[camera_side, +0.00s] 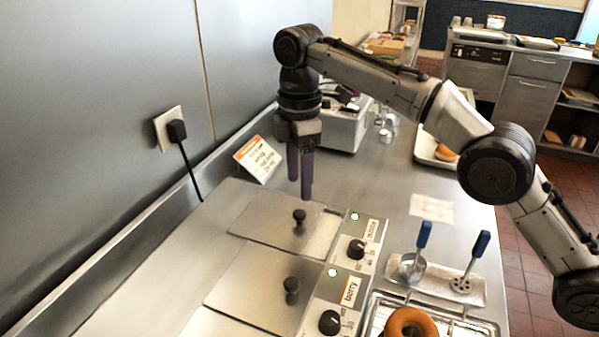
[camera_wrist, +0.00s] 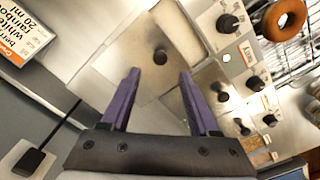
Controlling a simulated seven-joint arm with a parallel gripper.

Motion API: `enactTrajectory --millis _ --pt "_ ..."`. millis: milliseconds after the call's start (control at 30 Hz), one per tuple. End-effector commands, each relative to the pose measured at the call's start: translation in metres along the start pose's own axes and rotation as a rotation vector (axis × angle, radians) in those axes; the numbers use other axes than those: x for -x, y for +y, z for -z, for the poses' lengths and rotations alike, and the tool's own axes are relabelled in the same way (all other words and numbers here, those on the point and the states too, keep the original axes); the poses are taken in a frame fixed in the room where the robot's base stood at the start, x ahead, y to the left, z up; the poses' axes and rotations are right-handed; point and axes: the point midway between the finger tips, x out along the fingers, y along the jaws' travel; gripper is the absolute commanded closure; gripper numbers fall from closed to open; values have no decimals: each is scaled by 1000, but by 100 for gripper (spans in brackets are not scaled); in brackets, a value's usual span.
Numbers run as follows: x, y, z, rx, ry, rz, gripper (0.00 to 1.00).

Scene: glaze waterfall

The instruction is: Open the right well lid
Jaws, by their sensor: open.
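The height gap between fingertips and knob is hard to judge.
Control panels with dials (camera_side: 357,249) line the wells' right side. A ladle (camera_side: 416,258) and another blue-handled tool (camera_side: 468,270) rest on a tray. A doughnut (camera_side: 410,322) lies on a rack. A sign card (camera_side: 258,158) and a plugged cord (camera_side: 187,155) are at the left.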

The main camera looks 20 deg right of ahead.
Motion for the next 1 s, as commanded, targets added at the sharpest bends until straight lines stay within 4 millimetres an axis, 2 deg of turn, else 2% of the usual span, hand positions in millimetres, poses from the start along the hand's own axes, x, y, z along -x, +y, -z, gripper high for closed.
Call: enactTrajectory --millis 200,567,667,800,900,1000 --pt "7 -1 0 0 0 1 39" --pt "7 3 1 -15 5 -18 40" --pt "-4 20 -11 -55 -57 -78 40" --pt "-36 39 -51 -78 -278 -179 40" --pt "-44 38 -70 -9 -451 -276 40" --pt "-43 33 -79 112 -596 -376 40"
